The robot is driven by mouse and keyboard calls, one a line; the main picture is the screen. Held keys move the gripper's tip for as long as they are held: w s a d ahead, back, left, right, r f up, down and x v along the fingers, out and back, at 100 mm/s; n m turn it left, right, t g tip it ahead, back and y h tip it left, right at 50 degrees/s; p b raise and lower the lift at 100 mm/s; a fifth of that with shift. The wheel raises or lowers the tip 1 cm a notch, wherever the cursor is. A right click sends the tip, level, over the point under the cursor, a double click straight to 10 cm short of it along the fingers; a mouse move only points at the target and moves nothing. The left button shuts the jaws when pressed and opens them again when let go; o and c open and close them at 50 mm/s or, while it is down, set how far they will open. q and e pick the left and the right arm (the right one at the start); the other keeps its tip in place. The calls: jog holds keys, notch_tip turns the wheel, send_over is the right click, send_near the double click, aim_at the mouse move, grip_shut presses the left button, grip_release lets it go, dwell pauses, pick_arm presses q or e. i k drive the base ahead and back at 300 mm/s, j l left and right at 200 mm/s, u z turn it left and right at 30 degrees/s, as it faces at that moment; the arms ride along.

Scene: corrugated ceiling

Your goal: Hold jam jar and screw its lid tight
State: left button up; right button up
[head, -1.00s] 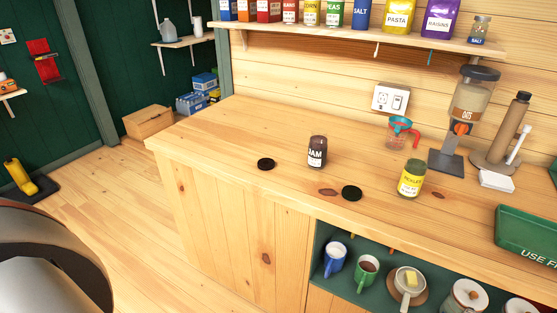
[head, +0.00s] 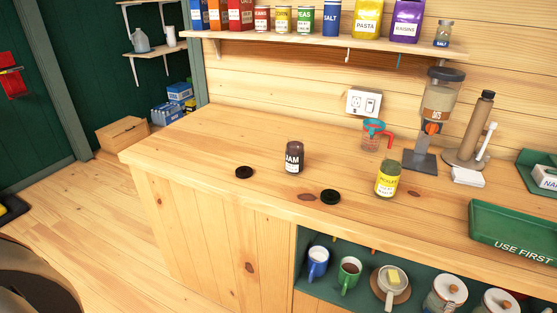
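The jam jar (head: 294,157) stands upright on the wooden counter (head: 215,135), dark with a white JAM label. Its top looks open, with no lid seen on it. A dark round lid (head: 244,172) lies flat on the counter to the left of the jar. A second, black lid (head: 330,197) lies to the right, between the jam jar and a yellow-labelled pickles jar (head: 387,179). I cannot tell from the view which lid fits which jar. Neither of my grippers is in view.
A blue and red measuring cup (head: 374,136), an oats dispenser (head: 430,125) and a green USE FIRST tray (head: 520,244) stand to the right. A shelf (head: 310,39) with packets hangs above. The counter's left part is clear.

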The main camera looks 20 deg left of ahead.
aim_at(295, 145)
jog(key=j+z, duration=0.25)
jog(key=j, duration=0.3)
jog(key=j+z, duration=0.3)
jog(key=j, duration=0.25)
jog(key=k+j+z, duration=0.25)
jog(key=j, duration=0.25)
jog(key=j+z, duration=0.25)
jog(key=j, duration=0.3)
